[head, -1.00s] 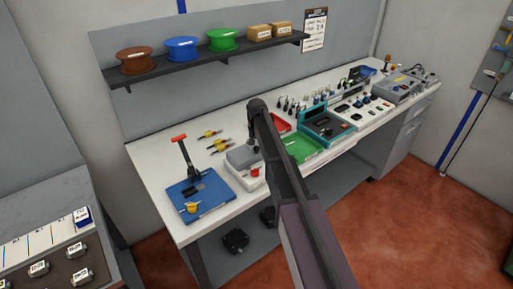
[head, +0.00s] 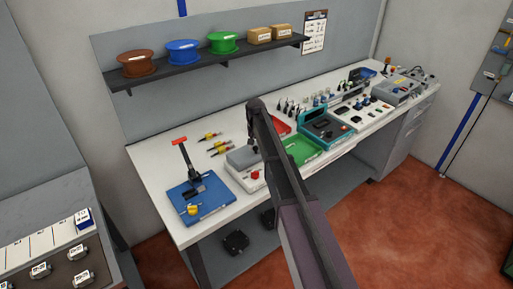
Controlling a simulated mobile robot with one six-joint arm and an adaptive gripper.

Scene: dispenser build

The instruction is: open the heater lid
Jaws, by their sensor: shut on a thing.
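The heater (head: 247,181) is a low white box with a red knob on its front, left of the middle of the workbench. Its grey lid (head: 240,158) sits over the body and looks closed or nearly so; I cannot make out a gap. My gripper (head: 252,145) is small and dark, at the right end of the lid, shut on it. My arm runs up from the bottom of the picture and hides part of the gripper and the heater's right side, so the exact hold is unclear.
A blue press (head: 204,198) with a red-handled lever stands left of the heater. Yellow-handled tools (head: 220,148) lie behind. A green tray (head: 303,151) and a teal device (head: 326,127) are to the right. A shelf with spools (head: 182,49) hangs above.

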